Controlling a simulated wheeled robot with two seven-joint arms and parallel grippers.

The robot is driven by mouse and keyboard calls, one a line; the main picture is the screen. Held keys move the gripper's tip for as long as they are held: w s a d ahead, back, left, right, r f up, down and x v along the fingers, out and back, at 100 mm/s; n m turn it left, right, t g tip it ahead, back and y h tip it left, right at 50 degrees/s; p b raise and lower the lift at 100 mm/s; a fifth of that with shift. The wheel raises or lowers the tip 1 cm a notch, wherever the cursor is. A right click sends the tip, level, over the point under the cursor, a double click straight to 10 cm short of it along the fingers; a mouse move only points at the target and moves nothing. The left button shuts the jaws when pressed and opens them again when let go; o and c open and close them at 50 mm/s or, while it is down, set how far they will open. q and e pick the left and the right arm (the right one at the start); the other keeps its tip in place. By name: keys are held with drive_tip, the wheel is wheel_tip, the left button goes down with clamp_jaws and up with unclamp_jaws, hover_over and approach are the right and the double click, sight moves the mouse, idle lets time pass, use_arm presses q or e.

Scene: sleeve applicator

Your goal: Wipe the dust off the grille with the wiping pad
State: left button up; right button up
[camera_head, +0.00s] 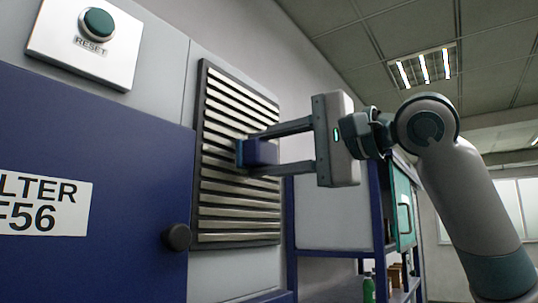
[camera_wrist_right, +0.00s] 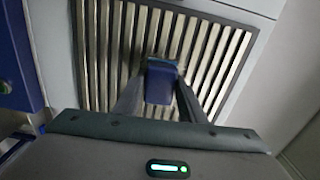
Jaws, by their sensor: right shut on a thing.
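The grille (camera_head: 238,215) is a dark-framed panel of pale horizontal slats on the machine's wall. My right gripper (camera_head: 252,153) is shut on the blue wiping pad (camera_head: 262,152) and holds it against or very close to the slats, about mid-height. In the right wrist view the pad (camera_wrist_right: 160,84) sits between the fingers in front of the grille (camera_wrist_right: 105,50). Dust is hard to make out; some slats look darker near the pad. My left gripper is not in view.
A blue door (camera_head: 90,120) with a black knob (camera_head: 177,237) is left of the grille. A green RESET button (camera_head: 98,22) is above it. A blue-framed shelf (camera_head: 378,235) with a green bottle (camera_head: 369,289) stands to the right.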

sight(235, 141)
drive_tip(key=shift+s, duration=0.1)
drive_tip(key=shift+s+a+f+b, duration=0.1)
drive_tip(key=shift+s+a+b, duration=0.4)
drive_tip(key=shift+s+b, duration=0.1)
drive_tip(key=shift+s+a+b, duration=0.35)
drive_tip(key=shift+s+a, duration=0.2)
drive_tip(key=shift+s, duration=0.2)
drive_tip(key=shift+r+p, duration=0.6)
drive_tip(key=shift+r, duration=0.45)
drive_tip(key=shift+w, duration=0.1)
drive_tip(key=shift+w+d, duration=0.55)
drive_tip(key=shift+w, duration=0.15)
drive_tip(key=shift+w+d, duration=0.5)
drive_tip(key=shift+w, duration=0.2)
drive_tip(key=shift+p, duration=0.3)
